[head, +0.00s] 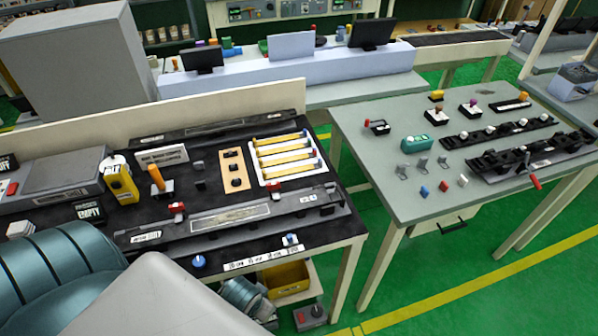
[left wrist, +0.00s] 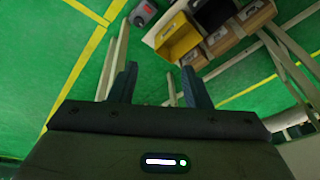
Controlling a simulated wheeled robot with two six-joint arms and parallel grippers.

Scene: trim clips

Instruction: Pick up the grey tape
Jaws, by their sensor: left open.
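I cannot pick out a grey tape with certainty in either view. A small pale grey object (head: 18,228) lies at the left end of the black-topped bench, too small to identify. My left gripper (left wrist: 160,68) is open in the left wrist view, with nothing between its two dark fingers. It is over the green floor beside the bench's lower shelf, away from the bench top. In the head view my arm parts cover the lower left. My right gripper is in neither view.
The black-topped bench (head: 222,258) carries a yellow device (head: 121,180), a white tray of yellow strips (head: 257,167) and long fixtures. A yellow bin (head: 287,280) stands below. A grey table (head: 385,187) with clips and black rails is at right. Green floor between is clear.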

